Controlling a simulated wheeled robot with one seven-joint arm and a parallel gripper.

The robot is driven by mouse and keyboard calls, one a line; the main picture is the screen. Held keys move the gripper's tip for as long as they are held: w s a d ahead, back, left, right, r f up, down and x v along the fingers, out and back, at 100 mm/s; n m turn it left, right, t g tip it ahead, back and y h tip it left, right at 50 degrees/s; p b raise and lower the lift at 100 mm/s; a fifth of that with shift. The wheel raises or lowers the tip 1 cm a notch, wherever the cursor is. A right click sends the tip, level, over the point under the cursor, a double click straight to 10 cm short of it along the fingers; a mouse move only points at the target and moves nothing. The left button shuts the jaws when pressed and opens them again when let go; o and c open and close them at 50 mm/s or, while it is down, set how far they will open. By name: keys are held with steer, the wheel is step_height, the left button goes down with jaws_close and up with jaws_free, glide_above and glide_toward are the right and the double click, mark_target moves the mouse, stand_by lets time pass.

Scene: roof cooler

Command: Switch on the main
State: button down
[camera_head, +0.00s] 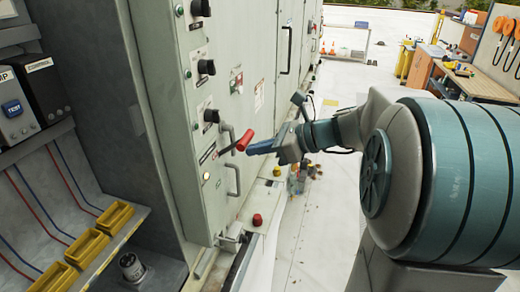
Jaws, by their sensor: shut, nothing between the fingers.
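The grey-green cabinet (160,60) stands at the left centre. A lever switch with a red grip (245,140) sticks out from its panel, its tip up and to the right. A lit yellowish lamp (206,176) sits below and left of the lever. My gripper (250,150) has blue fingers and is shut and empty. Its tips are right beside the red grip; I cannot tell whether they touch it. My arm comes in from the right and hides part of the floor behind it.
Black knobs (206,67) and metal handles (235,180) project from the cabinet. A red mushroom-shaped knob (257,220) is below. Yellow bins (86,248) line a shelf at left. A wooden workbench (475,80) stands at back right. White floor is open beyond the cabinet.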

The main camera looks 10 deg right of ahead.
steer(key=s+d+r+b, duration=0.2)
steer(key=s+d+r, duration=0.1)
steer(key=d+r, duration=0.2)
steer(key=shift+s+d+r, duration=0.35)
steer(key=shift+d+r, duration=0.05)
steer(key=shift+r, duration=0.4)
steer(key=s+a+f+n+g+h+b, duration=0.1)
steer(key=s+a+f+n+h+b, duration=0.1)
steer(key=s+f+n+h, duration=0.3)
steer(key=s+a+f+n+g+h+b, duration=0.1)
steer(key=s+a+f+n+h, duration=0.1)
steer(key=s+f+n+h, duration=0.4)
steer(key=s+f+n, duration=0.5)
steer(key=f+n, duration=0.6)
steer(key=n, duration=0.2)
steer(key=shift+a+g+b, duration=0.2)
steer(key=shift+g+b, duration=0.15)
steer(key=shift+g, duration=0.05)
